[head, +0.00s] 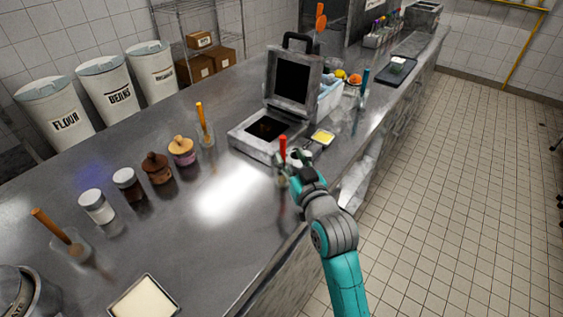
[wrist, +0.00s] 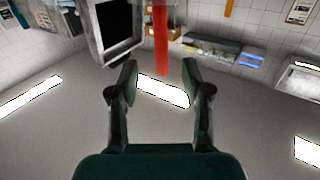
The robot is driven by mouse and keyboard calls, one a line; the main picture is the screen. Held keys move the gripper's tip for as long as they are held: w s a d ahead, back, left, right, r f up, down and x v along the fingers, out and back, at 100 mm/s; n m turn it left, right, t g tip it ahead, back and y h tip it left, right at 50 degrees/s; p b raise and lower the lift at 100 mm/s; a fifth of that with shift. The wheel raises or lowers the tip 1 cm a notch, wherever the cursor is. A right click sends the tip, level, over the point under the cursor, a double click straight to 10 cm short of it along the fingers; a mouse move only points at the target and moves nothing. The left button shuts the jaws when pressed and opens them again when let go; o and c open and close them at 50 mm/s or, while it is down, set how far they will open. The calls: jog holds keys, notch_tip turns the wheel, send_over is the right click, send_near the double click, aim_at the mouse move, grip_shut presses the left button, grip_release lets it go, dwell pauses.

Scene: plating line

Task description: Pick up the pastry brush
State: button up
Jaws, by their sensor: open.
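A red-handled utensil (head: 283,147) stands upright at the counter's front edge, just beyond my gripper (head: 301,178). Its lower end is largely hidden by the gripper, so I cannot tell for certain that it is the pastry brush. In the wrist view, the red handle (wrist: 161,38) comes down from the top edge, in line with the gap between the fingers. My gripper (wrist: 158,80) is open there, with nothing held between its fingers. Other upright handles are an orange one (head: 201,117), a brown-orange one (head: 50,226) and a teal one (head: 361,85).
An open press-like appliance (head: 252,138) stands behind the red handle, with a small yellow-filled tray (head: 322,137) beside it. Several lidded jars, including a white-capped one (head: 97,206), line the counter's left. Bare steel counter (head: 222,200) lies left of my gripper.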

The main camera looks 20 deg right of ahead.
aim_at(284, 145)
jog(key=shift+w+a+r, duration=0.1)
jog(key=shift+w+r, duration=0.05)
jog(key=shift+w, duration=0.8)
jog(key=shift+w+a+r, duration=0.1)
jog(key=shift+w+r, duration=0.05)
jog(key=shift+w, duration=0.8)
jog(key=shift+w+r, duration=0.15)
jog(key=shift+w, duration=0.8)
grip_shut()
